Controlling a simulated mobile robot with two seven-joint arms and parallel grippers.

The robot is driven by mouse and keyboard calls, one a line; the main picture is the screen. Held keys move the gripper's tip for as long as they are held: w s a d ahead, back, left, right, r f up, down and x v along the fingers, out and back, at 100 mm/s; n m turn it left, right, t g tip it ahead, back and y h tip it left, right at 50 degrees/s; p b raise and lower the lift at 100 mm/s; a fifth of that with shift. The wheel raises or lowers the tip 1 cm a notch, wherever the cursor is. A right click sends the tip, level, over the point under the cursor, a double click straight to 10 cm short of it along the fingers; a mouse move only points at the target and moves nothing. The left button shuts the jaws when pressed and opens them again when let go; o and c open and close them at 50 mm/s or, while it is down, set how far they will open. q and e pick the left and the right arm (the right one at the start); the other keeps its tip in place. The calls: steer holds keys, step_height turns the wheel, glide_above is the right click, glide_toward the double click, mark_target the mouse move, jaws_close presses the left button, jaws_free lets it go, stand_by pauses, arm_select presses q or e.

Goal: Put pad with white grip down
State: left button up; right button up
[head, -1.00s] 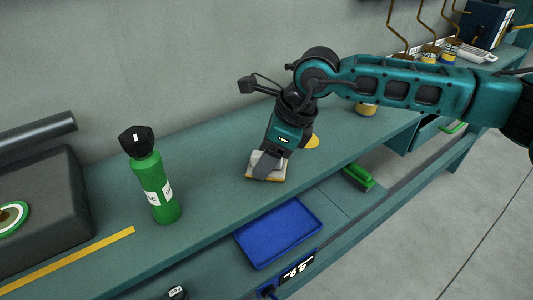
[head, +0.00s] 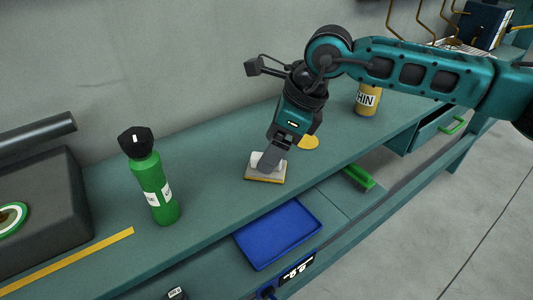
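The pad with the white grip (head: 256,178) lies flat on the teal bench top (head: 215,185), near its front edge. Its base is yellowish-tan, and its white grip is partly hidden behind a finger. My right gripper (head: 269,162) comes down from above, its fingertips at the height of the white grip. One grey finger shows in front of the grip; the other is hidden. The pad stays on the bench while the fingers sit higher, so the gripper appears open around or just above the grip. My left gripper is not in view.
A green bottle (head: 155,190) with a black cap stands to the left. A yellow disc (head: 309,142) lies behind the gripper, and a yellow can (head: 367,99) stands farther right. A blue tray (head: 278,232) and green brush (head: 358,177) are on the lower shelf. Bench between bottle and pad is clear.

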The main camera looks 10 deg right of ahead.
steer(key=v, duration=0.8)
steer(key=shift+r, duration=0.25)
steer(key=shift+d, duration=0.1)
